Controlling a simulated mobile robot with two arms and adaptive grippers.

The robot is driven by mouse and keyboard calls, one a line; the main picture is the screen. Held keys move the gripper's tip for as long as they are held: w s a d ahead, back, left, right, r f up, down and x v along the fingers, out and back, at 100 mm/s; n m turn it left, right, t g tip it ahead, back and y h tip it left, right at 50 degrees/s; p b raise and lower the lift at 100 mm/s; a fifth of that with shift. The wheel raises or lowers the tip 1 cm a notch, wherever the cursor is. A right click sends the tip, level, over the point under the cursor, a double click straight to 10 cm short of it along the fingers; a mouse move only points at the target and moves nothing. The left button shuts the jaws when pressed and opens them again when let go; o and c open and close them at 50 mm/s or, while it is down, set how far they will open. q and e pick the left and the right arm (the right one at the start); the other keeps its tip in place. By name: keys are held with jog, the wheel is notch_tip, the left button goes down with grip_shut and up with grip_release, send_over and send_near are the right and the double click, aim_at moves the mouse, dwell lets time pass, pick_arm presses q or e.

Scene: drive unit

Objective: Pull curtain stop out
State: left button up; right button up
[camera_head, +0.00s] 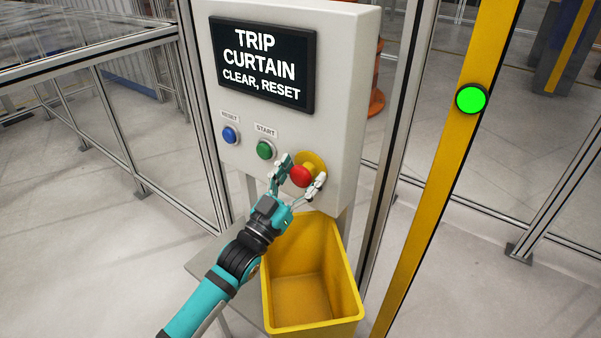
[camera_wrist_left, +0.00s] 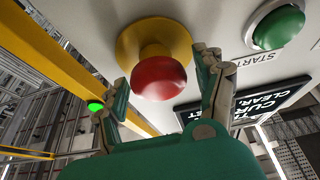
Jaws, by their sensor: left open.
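The curtain stop is a red mushroom button (camera_head: 300,176) on a yellow round base (camera_head: 316,161), low on the right of the grey control panel (camera_head: 345,70). In the left wrist view the red button (camera_wrist_left: 158,78) is large and central, with the yellow base (camera_wrist_left: 150,38) behind it. My left gripper (camera_head: 299,178) is open, with one finger on each side of the red button. In the left wrist view the fingers of the left gripper (camera_wrist_left: 163,88) flank the button with visible gaps. My right gripper does not show.
A blue RESET button (camera_head: 230,135) and a green START button (camera_head: 265,150) sit left of the stop. The panel's screen (camera_head: 262,65) reads "TRIP CURTAIN CLEAR, RESET". An open yellow bin (camera_head: 353,270) stands below. A yellow post (camera_head: 440,180) with a green light (camera_head: 470,98) stands right.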

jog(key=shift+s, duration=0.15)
pick_arm(q)
jog(key=shift+c, duration=0.6)
grip_shut()
jog(key=shift+s+a+p, duration=0.35)
jog(key=shift+s, duration=0.05)
jog(key=shift+s+a, duration=0.1)
jog(key=shift+s, duration=0.1)
jog(key=shift+c, duration=0.7)
grip_release()
jog(key=shift+f, duration=0.1)
jog(key=shift+o, duration=1.3)
jog(key=shift+s+a, duration=0.1)
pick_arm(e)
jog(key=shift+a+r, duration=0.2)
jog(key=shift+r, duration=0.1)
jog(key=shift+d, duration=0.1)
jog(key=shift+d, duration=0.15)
